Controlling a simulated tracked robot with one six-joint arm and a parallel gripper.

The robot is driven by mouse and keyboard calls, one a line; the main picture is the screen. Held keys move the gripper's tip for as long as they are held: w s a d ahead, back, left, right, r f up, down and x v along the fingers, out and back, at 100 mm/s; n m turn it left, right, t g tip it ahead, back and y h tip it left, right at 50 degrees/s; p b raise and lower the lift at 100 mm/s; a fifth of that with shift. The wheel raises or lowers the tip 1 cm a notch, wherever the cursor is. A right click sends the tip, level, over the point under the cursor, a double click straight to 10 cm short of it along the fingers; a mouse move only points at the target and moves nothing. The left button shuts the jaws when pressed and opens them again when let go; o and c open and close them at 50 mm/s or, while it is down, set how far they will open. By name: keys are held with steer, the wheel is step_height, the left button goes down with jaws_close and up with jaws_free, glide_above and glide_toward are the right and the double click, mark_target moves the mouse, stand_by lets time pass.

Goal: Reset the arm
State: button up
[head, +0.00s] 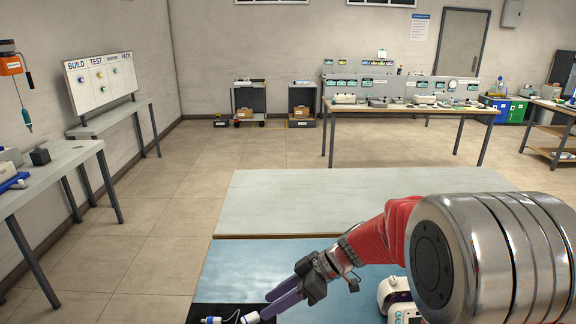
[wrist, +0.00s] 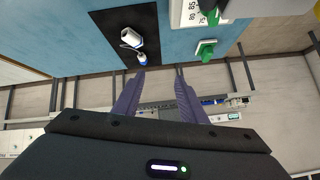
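My arm reaches low over the blue work surface (head: 235,262), bent down toward the left. My gripper (head: 265,308) has two purple fingers and is near the dark mat (head: 205,312). In the wrist view my gripper (wrist: 160,78) shows its fingers spread apart with nothing between them. A white and blue connector with a cable (wrist: 131,39) lies on the dark mat, beyond the fingertips and apart from them in the wrist view. The middle links of my arm hide part of the work surface in the head view.
A white monitor (head: 398,300) stands on the blue surface beside my arm. A green-and-white piece (wrist: 206,48) lies near it. The pale back part of the table (head: 330,200) is bare. Benches stand at left (head: 50,165) and at the back (head: 400,108).

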steer(key=s+d+r+m+t+h, duration=0.3)
steer(key=s+d+r+m, duration=0.3)
steer(key=s+d, duration=0.3)
steer(key=s+d+r+m+t+h, duration=0.3)
steer(key=s+d+r+m+h, duration=0.3)
steer(key=s+d+m, duration=0.3)
steer(key=shift+s+d+r+h, duration=0.15)
steer(key=shift+s+d+h, duration=0.15)
steer(key=shift+s+d, duration=0.3)
stand_by(0.8)
